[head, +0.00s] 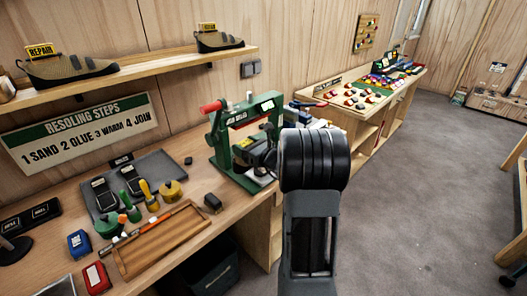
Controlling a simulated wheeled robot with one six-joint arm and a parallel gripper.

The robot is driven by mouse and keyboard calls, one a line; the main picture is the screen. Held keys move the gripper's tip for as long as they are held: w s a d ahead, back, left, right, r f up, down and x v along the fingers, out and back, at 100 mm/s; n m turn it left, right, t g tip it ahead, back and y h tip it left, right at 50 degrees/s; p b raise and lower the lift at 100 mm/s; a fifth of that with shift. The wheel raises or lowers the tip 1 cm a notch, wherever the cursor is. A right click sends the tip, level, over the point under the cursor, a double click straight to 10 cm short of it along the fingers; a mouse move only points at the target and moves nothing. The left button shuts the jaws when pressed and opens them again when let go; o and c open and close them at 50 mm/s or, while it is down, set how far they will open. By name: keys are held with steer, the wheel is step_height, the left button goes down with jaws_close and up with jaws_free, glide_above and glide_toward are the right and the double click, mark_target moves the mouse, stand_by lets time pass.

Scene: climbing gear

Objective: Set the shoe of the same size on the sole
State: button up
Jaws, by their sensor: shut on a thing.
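Two tan and dark shoes stand on the wall shelf, one at the left (72,69) and one at the right (216,41), each by a yellow sign. Two dark sole-like pieces with pale labels, a left one (104,196) and a right one (133,181), lie on a grey mat (158,163) on the workbench. Their size marks are too small to read. My arm rises in the foreground and its black joint blocks the view beyond. My gripper cannot be made out. A dark shape (262,156) shows at the green press beside my arm, too unclear to name.
The green press (222,158) with a red handle stands at the bench's right end. Several tools and pots, a wooden tray (165,243), a blue box (79,243) and a red box (96,277) crowd the bench. Grey floor (420,170) is open at the right.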

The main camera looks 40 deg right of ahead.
steer(key=d+h+b, duration=0.2)
steer(key=d+b, duration=0.3)
steer(key=d, duration=0.3)
steer(key=shift+s+d+f+m+b, duration=0.1)
steer(key=shift+f+m+b, duration=0.1)
steer(key=shift+f+b, duration=0.7)
steer(key=shift+s+d+f+m+b, duration=0.1)
steer(key=shift+f+m+b, duration=0.1)
steer(key=shift+f+b, duration=0.7)
steer(key=shift+f, duration=0.1)
steer(key=shift+s, duration=0.1)
stand_by(0.5)
steer(key=o, duration=1.4)
steer(key=shift+c, duration=0.2)
steer(key=o, duration=0.3)
steer(key=shift+f, duration=0.15)
